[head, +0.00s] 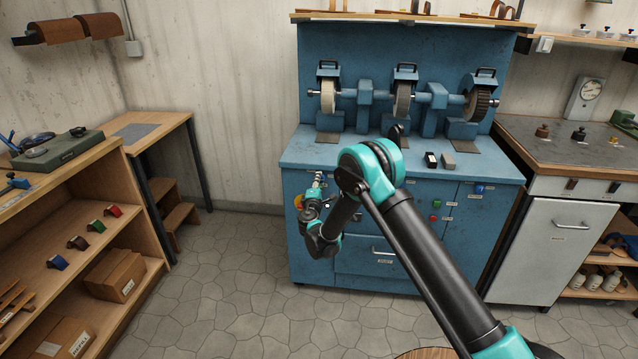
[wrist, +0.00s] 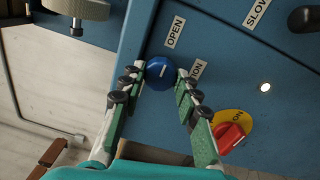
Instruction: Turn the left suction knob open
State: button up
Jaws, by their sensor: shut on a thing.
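The left suction knob (wrist: 160,73) is a round blue knob with a short white mark, on the blue front panel in the wrist view. The label OPEN (wrist: 174,32) is above it, and a partly hidden label ending in ION (wrist: 198,72) is at its right. My gripper (wrist: 162,76) is shut on the knob, one green-padded finger on each side. In the head view my gripper (head: 316,184) is at the upper left of the blue cabinet's front, and the knob there is hidden behind it.
A red switch on a yellow plate (wrist: 230,136) is close to my right finger. The blue machine (head: 430,215) carries several wheels above its worktop (head: 300,152). Another blue knob (head: 479,189) and a green button (head: 437,204) are farther right. A wooden shelf (head: 125,215) stands left; the floor between is clear.

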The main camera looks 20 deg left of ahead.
jog(key=o, duration=1.2)
jog(key=shift+c, duration=0.2)
jog(key=shift+s, duration=0.15)
jog(key=v, duration=1.1)
jog(key=shift+s, duration=0.35)
jog(key=shift+d+f, duration=0.1)
jog(key=shift+f, duration=0.05)
jog(key=shift+d, duration=0.1)
